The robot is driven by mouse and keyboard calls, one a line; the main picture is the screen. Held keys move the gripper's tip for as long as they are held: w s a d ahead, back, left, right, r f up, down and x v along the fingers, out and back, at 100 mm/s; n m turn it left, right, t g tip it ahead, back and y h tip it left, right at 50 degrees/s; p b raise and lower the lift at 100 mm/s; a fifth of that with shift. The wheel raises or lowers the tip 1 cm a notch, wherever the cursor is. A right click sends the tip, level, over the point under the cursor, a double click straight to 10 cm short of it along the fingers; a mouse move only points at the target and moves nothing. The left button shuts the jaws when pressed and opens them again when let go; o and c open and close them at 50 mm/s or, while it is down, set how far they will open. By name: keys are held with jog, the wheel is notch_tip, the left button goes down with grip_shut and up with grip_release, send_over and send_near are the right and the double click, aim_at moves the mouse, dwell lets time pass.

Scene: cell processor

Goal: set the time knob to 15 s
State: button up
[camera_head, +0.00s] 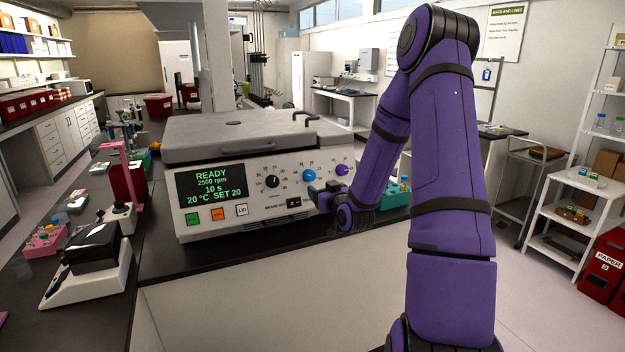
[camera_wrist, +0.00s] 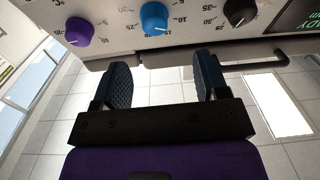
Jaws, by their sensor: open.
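The cell processor (camera_head: 250,160) stands on the bench, with a black knob (camera_head: 272,181), a blue knob (camera_head: 309,175) and a purple knob (camera_head: 341,169) on its front. Its screen (camera_head: 211,187) reads READY, 2500 rpm, 10 s, 20 °C SET 20. The wrist view shows the panel inverted, with the blue knob (camera_wrist: 154,18) between the purple knob (camera_wrist: 79,32) and the black knob (camera_wrist: 240,12). Numbers such as 10 and 15 ring the blue knob; the knob names are not legible. My gripper (camera_wrist: 163,80) is open and empty, its fingers apart from the blue knob, roughly in line with it.
Green, orange and white LID buttons (camera_head: 242,210) sit low on the panel. A green rack (camera_head: 396,194) stands right of the machine, behind my arm. A dark bar (camera_wrist: 255,64) sticks out near my right finger.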

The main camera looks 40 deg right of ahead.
aim_at(311, 177)
jog(key=w+d, duration=0.1)
jog(key=w, duration=0.2)
jog(key=w+d+n, duration=0.1)
jog(key=w, duration=0.2)
jog(key=w+d+n, duration=0.1)
jog(key=w, duration=0.2)
jog(key=shift+w+d+y, duration=0.15)
jog(key=shift+d+y, duration=0.1)
jog(key=shift+y, duration=0.15)
jog(key=c, duration=0.9)
jog(key=m+h, duration=0.1)
jog(key=m, duration=0.1)
jog(key=m+h, duration=0.1)
jog(key=m, duration=0.2)
jog(key=shift+a+f, duration=0.1)
jog(key=shift+a, duration=0.1)
jog(key=shift+a+m+g+h, duration=0.1)
jog(key=shift+m+g+h, duration=0.35)
jog(key=shift+m, duration=1.05)
jog(key=shift+m+g+h, duration=0.25)
jog(key=shift+m+h, duration=0.3)
jog(key=shift+m, duration=0.95)
